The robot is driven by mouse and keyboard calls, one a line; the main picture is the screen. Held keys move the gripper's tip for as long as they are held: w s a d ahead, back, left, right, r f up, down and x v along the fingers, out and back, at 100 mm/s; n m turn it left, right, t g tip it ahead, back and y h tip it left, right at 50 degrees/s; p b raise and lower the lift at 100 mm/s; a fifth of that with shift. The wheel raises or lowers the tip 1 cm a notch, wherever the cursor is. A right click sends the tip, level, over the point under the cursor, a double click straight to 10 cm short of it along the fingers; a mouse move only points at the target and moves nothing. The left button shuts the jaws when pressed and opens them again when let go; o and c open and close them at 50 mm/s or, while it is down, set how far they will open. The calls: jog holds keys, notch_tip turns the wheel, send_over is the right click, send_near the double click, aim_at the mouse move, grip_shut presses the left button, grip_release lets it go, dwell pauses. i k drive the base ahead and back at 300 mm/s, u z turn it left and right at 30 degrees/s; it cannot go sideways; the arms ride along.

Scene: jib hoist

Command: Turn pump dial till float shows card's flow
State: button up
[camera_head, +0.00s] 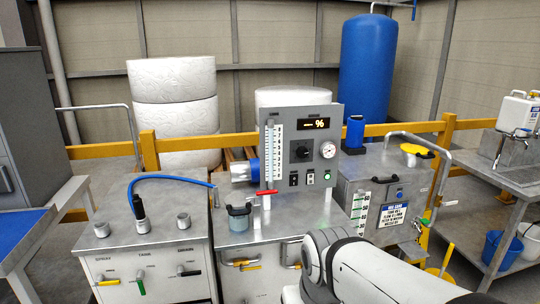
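A grey pump panel (331,114) stands upright on a metal cabinet in the middle. A black round dial (303,152) sits near its centre, below a small lit display showing dashes and a percent sign. A clear flow tube (267,152) with a white scale runs up the panel's left side. The float in it is too small to make out. My white arm shows at the lower right; my gripper is out of view.
A round gauge (327,150), switches and a green button (327,175) share the panel. A red-handled valve (262,192) and a small jar (239,217) stand in front. A blue hose (170,178) arches over the left cabinet. Yellow rails run behind.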

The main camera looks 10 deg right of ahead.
aim_at(302, 152)
jog(key=u, duration=0.05)
jog(key=i, duration=0.95)
jog(key=z, duration=0.05)
